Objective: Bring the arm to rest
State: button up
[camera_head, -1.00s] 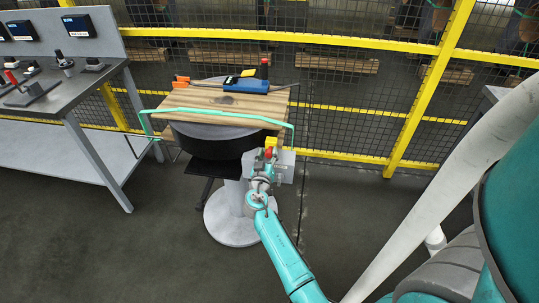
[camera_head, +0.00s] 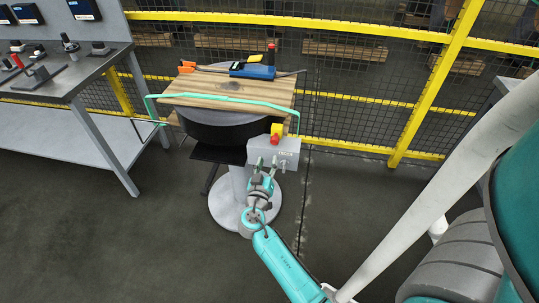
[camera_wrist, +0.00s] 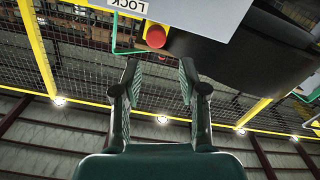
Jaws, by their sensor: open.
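My gripper (camera_head: 262,168) is open, with nothing between its fingers. In the head view it is just in front of and below a grey control box (camera_head: 287,152), which carries a red button (camera_head: 275,139) and a yellow part (camera_head: 277,128). My arm reaches up to it from the bottom of the picture. In the wrist view my two fingers (camera_wrist: 159,75) stand apart, and the red button (camera_wrist: 155,36) shows beyond them near the top. The fingers look clear of the box.
A round stand (camera_head: 215,132) bears a wooden board (camera_head: 205,92) with a blue tool (camera_head: 252,71) and a turquoise rail (camera_head: 225,99). A grey workbench (camera_head: 85,75) is at the left. A yellow mesh fence (camera_head: 350,92) runs behind. The floor in front is bare.

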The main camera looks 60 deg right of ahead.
jog(key=shift+s+a, duration=0.2)
jog(key=shift+a, duration=0.15)
dwell(0.4)
jog(key=s+a+f+n+t+y, duration=0.2)
jog(key=s+a+f+n+y, duration=0.25)
jog(key=s+a, duration=0.4)
jog(key=s+a+f+n+t+y, duration=0.3)
jog(key=s+a+f+y, duration=0.25)
jog(key=a, duration=0.65)
jog(key=s+a+r+n+t+y, duration=0.1)
jog(key=s+a+r+n+y, duration=0.1)
jog(key=s+a+r+y, duration=0.55)
jog(key=s+a+r+t, duration=0.1)
jog(key=s+a+r, duration=0.3)
jog(key=s+r, duration=0.4)
jog(key=shift+s+r+t+h, duration=0.4)
jog(key=shift+s+h, duration=0.05)
jog(key=shift+s, duration=0.4)
